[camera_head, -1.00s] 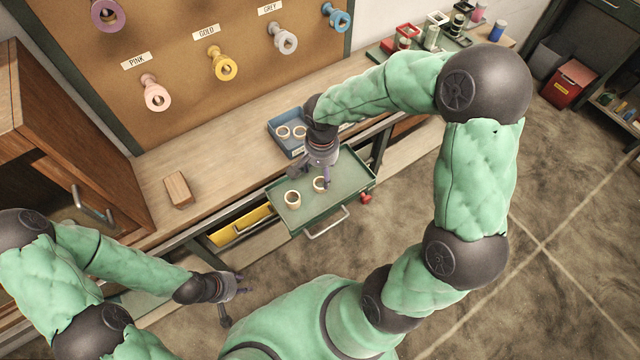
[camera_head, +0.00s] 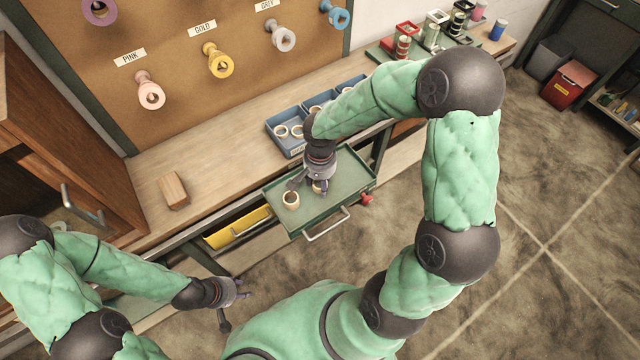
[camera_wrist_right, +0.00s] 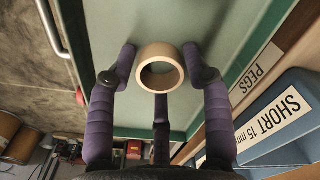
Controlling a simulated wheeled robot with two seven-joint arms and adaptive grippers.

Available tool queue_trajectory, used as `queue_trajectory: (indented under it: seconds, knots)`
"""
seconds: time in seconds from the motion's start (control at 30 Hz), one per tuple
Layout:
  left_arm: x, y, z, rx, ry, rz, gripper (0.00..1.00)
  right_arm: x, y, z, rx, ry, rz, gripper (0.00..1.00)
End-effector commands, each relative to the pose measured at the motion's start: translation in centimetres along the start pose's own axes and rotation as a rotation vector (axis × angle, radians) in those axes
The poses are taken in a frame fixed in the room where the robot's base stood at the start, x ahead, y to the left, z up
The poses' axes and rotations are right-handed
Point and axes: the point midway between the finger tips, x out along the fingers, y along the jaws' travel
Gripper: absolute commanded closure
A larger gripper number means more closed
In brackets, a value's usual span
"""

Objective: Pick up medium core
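Two pale tan ring cores stand on the green drawer tray (camera_head: 345,185). The left core (camera_head: 290,199) stands clear of my gripper. My right gripper (camera_head: 318,187) points down over the right core (camera_head: 317,188), which it mostly hides in the head view. In the right wrist view, this core (camera_wrist_right: 160,51) sits between the spread purple fingers of my right gripper (camera_wrist_right: 160,65), with small gaps at its sides. I cannot tell which core is the medium one. My left gripper (camera_head: 238,305) is open and empty, low at the left, away from the tray.
A blue bin (camera_head: 275,126) with more rings stands on the bench behind the tray; a label reading SHORT 15 mm (camera_wrist_right: 268,117) shows in the wrist view. A wooden block (camera_head: 173,190) lies on the bench. Coloured spools (camera_head: 150,92) hang on the board.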

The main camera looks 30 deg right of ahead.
Motion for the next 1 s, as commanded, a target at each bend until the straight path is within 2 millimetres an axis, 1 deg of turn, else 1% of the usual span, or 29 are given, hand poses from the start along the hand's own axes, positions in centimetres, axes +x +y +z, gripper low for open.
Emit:
queue_trajectory:
  seconds: [0.1, 0.43, 0.57, 0.67, 0.77, 0.87, 1.0]
  knots:
    - [0.0, 0.0, 0.0, 0.0, 0.0, 0.0, 0.6, 0.0, 0.0, 0.0, 0.0, 0.0, 0.0, 0.7]
    - [-0.1, 0.0, 0.0, 0.0, 0.0, 0.0, 0.6, -0.1, 0.0, 0.0, 0.0, 0.0, 0.0, 0.7]
    - [-0.4, 0.1, 0.0, 0.0, 0.0, 0.0, 0.6, -0.7, 0.0, 0.0, 0.0, 0.0, 0.0, 0.7]
    - [-0.9, 0.3, 0.0, 0.0, 0.0, 0.0, 0.6, -1.7, 0.0, 0.0, -0.001, 0.001, 0.0, 0.7]
    - [-1.7, 0.6, 0.1, 0.0, 0.0, 0.0, 0.6, -3.3, -0.1, -0.1, -0.001, 0.003, -0.002, 0.7]
    - [-2.2, 0.8, 0.1, 0.0, 0.0, 0.0, 0.6, -4.8, 0.8, 0.8, 0.001, 0.002, -0.001, 0.7]
    - [-3.4, 1.2, 0.1, 0.0, 0.0, 0.0, 0.6, -7.8, 2.4, 2.5, 0.0, 0.005, -0.003, 0.7]
